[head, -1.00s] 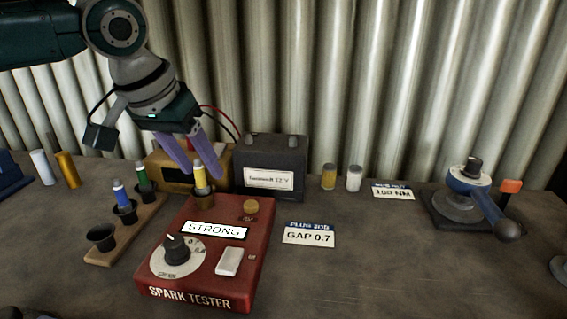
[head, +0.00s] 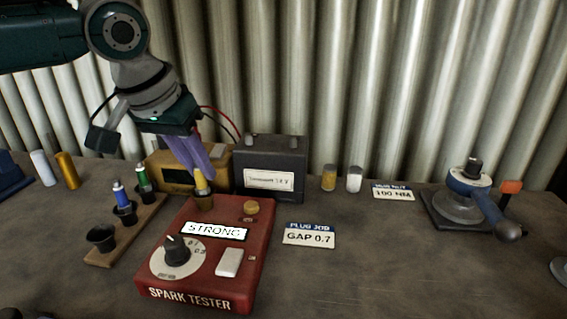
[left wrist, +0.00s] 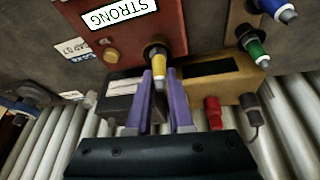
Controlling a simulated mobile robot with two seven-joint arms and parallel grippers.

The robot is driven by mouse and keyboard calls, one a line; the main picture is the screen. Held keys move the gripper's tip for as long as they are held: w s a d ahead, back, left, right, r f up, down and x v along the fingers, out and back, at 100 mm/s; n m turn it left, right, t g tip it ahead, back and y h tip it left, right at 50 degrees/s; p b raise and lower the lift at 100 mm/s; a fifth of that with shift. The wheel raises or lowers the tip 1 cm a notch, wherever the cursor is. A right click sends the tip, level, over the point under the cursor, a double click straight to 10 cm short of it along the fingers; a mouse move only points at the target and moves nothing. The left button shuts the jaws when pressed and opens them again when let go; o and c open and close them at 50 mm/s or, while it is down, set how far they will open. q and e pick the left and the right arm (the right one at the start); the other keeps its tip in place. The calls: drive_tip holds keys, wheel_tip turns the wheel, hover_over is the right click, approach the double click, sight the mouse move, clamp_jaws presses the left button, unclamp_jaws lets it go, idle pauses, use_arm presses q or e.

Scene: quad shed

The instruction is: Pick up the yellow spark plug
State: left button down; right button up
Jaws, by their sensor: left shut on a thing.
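The yellow spark plug (head: 201,183) stands upright in the socket at the back of the red spark tester (head: 232,285), whose display reads STRONG. It also shows in the left wrist view (left wrist: 160,72), between the purple fingers. My left gripper (head: 203,172) has come down from above and is shut on the top part of the plug, which is mostly hidden by the fingers in the head view. In the left wrist view the same gripper (left wrist: 162,78) has one finger on each side of the plug. My right gripper is not in view.
A wooden rack (head: 127,238) with blue (head: 119,191) and green (head: 141,172) plugs stands left of the tester. A yellow-brown box (head: 162,161) and a dark battery (head: 270,150) stand behind. A torque tool (head: 466,197) is at right.

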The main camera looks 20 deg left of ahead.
use_arm(q)
wheel_tip(320, 180, up, 10)
drive_tip(key=shift+r+p, duration=0.1)
drive_tip(key=shift+p, duration=0.25)
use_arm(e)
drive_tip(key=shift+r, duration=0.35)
